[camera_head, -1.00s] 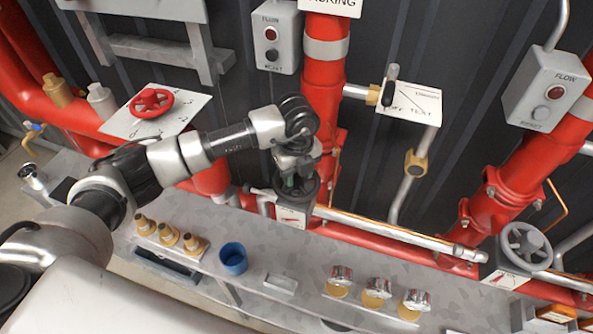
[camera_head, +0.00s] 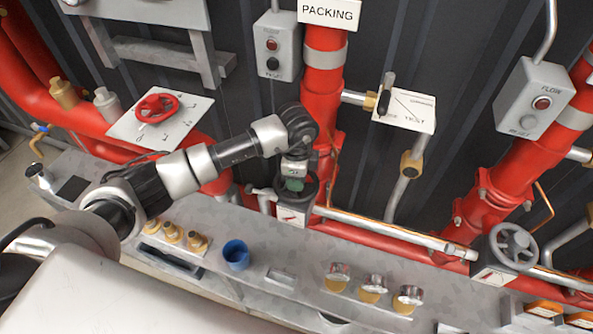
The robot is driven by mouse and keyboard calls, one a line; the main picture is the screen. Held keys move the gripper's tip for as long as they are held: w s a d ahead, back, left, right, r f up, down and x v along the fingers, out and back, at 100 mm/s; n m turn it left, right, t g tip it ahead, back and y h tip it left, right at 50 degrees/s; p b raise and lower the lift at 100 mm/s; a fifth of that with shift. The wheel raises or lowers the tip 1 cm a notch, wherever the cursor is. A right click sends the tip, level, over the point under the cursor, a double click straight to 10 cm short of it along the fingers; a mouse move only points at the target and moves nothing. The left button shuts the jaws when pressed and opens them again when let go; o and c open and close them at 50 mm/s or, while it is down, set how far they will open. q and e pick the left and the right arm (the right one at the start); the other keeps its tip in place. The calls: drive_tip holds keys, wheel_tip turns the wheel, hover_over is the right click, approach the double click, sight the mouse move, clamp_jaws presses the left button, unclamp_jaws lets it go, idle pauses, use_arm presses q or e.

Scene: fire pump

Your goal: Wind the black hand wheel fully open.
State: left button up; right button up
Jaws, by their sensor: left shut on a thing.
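The black hand wheel (camera_head: 311,186) sits on a valve at the foot of the middle red pipe, above a small white plate with a red pointer (camera_head: 290,215). My left gripper (camera_head: 294,183) is over the wheel from above and shut on it. The wrist hides much of the wheel; only part of its dark rim shows. My right gripper is not in view.
A grey hand wheel (camera_head: 514,246) is at the right and a red hand wheel (camera_head: 156,107) at the left. A grey bench holds a blue cup (camera_head: 236,255), brass fittings (camera_head: 172,232) and several capped brass fittings (camera_head: 373,287). Pipes surround the black wheel.

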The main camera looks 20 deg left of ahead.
use_arm(q)
drive_tip(key=n+p, duration=0.1)
drive_tip(key=n, duration=0.2)
drive_tip(key=shift+r, duration=0.2)
drive_tip(key=shift+f+n+p, duration=0.2)
drive_tip(key=shift+n+p, duration=0.25)
drive_tip(key=shift+n, duration=0.55)
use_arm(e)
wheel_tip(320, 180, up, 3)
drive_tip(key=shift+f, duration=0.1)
use_arm(q)
drive_tip(key=o, duration=1)
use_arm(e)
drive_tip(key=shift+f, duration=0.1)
